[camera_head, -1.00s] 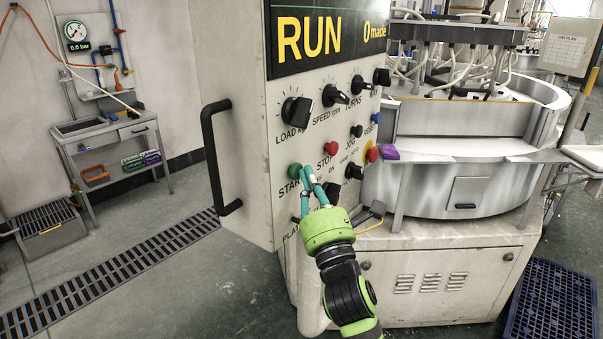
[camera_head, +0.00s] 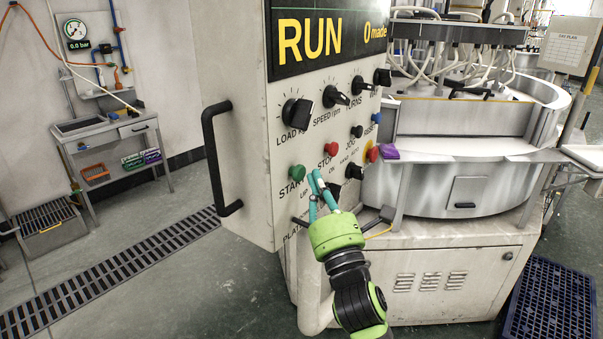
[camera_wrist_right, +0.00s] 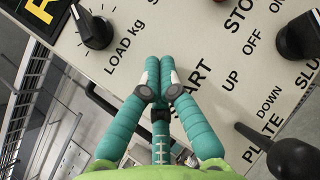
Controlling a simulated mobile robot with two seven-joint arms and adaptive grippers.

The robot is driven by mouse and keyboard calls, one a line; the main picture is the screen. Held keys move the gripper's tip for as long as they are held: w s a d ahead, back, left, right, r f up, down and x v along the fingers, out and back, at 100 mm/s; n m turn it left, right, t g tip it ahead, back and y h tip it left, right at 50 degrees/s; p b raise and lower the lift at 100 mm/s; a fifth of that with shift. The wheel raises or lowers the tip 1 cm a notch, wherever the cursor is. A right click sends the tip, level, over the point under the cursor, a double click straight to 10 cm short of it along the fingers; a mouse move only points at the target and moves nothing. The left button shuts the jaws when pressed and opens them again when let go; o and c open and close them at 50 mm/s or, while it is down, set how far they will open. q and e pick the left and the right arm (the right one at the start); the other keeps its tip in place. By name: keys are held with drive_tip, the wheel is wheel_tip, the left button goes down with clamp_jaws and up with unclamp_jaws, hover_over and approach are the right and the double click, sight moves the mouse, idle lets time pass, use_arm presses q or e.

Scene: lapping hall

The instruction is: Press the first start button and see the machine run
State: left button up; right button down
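The control panel (camera_head: 262,155) faces me, with a display (camera_head: 320,35) reading RUN and "0 made". The green START button (camera_head: 297,172) sits at the panel's lower left, beside the red STOP button (camera_head: 331,149). My right gripper (camera_head: 317,180) has its teal fingers just right of the green button in the head view, apart from it there. In the right wrist view its fingertips (camera_wrist_right: 160,66) meet, empty, over the START lettering, and the green button is hidden. The lapping machine (camera_head: 460,175) stands behind the panel. My left gripper is not in view.
Black knobs, including the load knob (camera_head: 297,112), and a yellow-ringed red button (camera_head: 373,154) crowd the panel. A black handle (camera_head: 214,155) juts from its left side. A blue crate (camera_head: 550,305) is on the floor at right. The floor at left has a drain grate (camera_head: 130,262).

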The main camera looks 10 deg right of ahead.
drive_tip(key=s+d+p, duration=0.1)
drive_tip(key=s+d, duration=0.2)
drive_tip(key=shift+s+d, duration=0.25)
drive_tip(key=shift+s, duration=0.05)
idle(1.2)
